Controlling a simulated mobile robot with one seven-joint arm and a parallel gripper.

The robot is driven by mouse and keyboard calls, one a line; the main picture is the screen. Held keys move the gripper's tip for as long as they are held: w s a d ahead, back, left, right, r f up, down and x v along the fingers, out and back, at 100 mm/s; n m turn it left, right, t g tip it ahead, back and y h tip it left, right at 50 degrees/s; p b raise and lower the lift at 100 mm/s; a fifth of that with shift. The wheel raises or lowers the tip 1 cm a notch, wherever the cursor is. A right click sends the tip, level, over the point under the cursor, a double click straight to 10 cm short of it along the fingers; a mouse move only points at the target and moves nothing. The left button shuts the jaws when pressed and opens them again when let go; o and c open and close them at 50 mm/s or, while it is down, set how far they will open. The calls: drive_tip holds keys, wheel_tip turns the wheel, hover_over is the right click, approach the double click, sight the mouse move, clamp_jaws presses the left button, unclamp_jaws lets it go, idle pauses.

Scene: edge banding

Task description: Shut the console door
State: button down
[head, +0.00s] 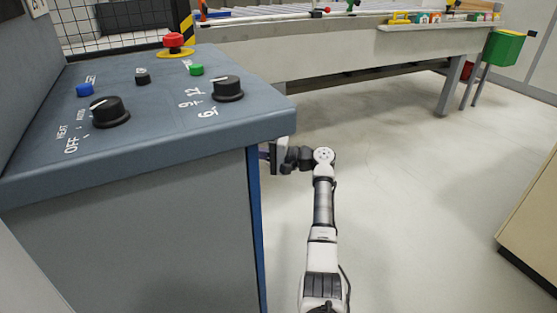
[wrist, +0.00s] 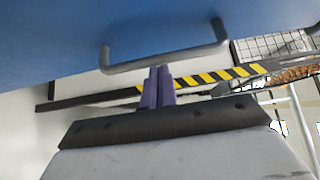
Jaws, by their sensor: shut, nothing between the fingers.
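The console (head: 130,235) fills the left of the head view, a grey box with a sloped top. Its blue door (head: 255,230) shows edge-on as a narrow strip at the console's right side; whether a gap remains is hard to tell. In the wrist view the blue door (wrist: 150,25) spans the top, with a grey bar handle (wrist: 165,60) on it. My gripper (head: 264,153) is beside the door, just under the console top's right corner. Its purple fingers (wrist: 158,72) are shut and empty, with the tips close to the handle. Contact cannot be told.
The console top carries black knobs (head: 110,112), buttons and a red emergency stop (head: 173,42). A conveyor bench (head: 350,45) stands behind. A green bin (head: 503,47) is at the back right and a beige cabinet (head: 535,225) at the right. The floor between is clear.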

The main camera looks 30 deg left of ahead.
drive_tip(key=shift+s+a+n+g+h+b, duration=0.45)
drive_tip(key=shift+s+a+n+g, duration=0.25)
drive_tip(key=shift+s+a+g, duration=0.7)
